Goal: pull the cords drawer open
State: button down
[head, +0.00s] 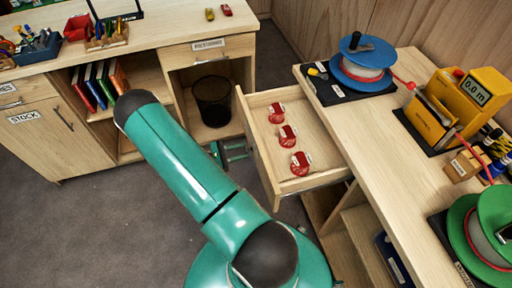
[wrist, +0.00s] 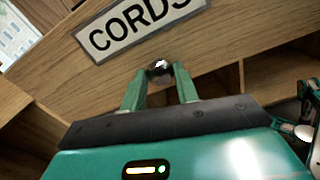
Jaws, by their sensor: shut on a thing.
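The cords drawer shows in the wrist view as a wooden front with a white CORDS label (wrist: 140,22) and a round metal knob (wrist: 160,70). My gripper (wrist: 160,82) is shut on this knob, one green finger on each side. In the head view a drawer (head: 262,165) stands well out from the right bench, with several red-and-white items (head: 288,136) in a row inside. Its front's outer face is turned away there, so its label is hidden. Green parts of my gripper (head: 234,150) show just outside that front; the fingertips cannot be made out.
The right bench (head: 385,135) carries a blue reel (head: 362,65), a yellow meter (head: 465,100) and a green reel (head: 485,230). The left bench has a STOCK door (head: 45,125) and a closed drawer (head: 208,50). A black bin (head: 212,100) stands beneath it. Grey floor (head: 110,220) is clear at left.

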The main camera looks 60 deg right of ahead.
jog(key=shift+v, duration=1.4)
jog(key=c, duration=1.1)
grip_release()
jog(key=shift+o, duration=0.2)
jog(key=v, duration=1.4)
jog(key=shift+d, duration=0.1)
